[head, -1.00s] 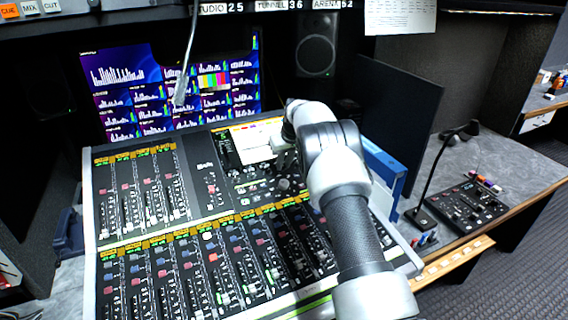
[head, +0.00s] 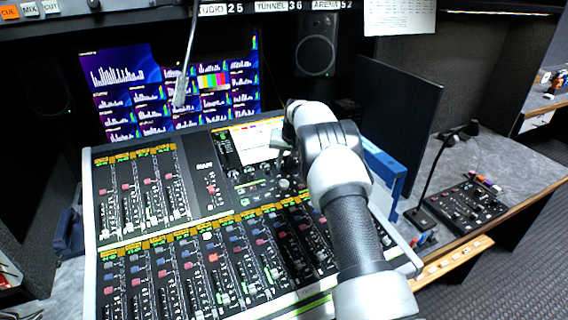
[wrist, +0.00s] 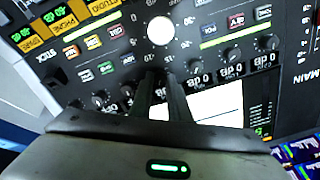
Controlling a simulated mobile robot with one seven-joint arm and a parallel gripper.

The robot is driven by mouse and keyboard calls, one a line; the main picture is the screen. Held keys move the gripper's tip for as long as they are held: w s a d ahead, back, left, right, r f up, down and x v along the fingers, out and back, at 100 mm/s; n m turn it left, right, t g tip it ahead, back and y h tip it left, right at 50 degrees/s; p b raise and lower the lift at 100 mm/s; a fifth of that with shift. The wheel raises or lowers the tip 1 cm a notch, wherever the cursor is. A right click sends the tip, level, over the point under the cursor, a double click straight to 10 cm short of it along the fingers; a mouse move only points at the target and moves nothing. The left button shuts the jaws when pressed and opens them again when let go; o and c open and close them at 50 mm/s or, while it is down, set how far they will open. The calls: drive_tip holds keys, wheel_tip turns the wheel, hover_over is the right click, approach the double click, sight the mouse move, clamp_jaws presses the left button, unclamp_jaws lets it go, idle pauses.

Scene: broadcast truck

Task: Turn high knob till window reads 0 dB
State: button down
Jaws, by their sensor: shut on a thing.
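In the wrist view my gripper (wrist: 161,78) points down at the mixing console's upper panel, its two dark fingers close together. They are shut on a small knob in the knob row, which they almost wholly hide. Small dark windows with white text lie along this row. The windows right of the fingers, such as this window (wrist: 233,72), appear upside down and seem to read 0 dB. The window nearest the fingers (wrist: 158,88) is partly covered, and I cannot read it surely. No knob label reading "high" is legible. In the head view my arm hides the gripped knob.
Neighbouring small knobs (wrist: 98,98) stand close on the left. A large pale round knob (wrist: 160,30) is just beyond the fingers, and a lit white screen (wrist: 215,103) lies beside them. Fader rows fill the console's front (head: 210,270). A gooseneck microphone (head: 440,170) stands right.

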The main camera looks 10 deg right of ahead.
idle(0.3)
drive_tip(key=c, duration=1.7)
unclamp_jaws()
drive_tip(key=v, duration=1.7)
drive_tip(key=shift+r, duration=0.2)
drive_tip(key=shift+s, duration=0.1)
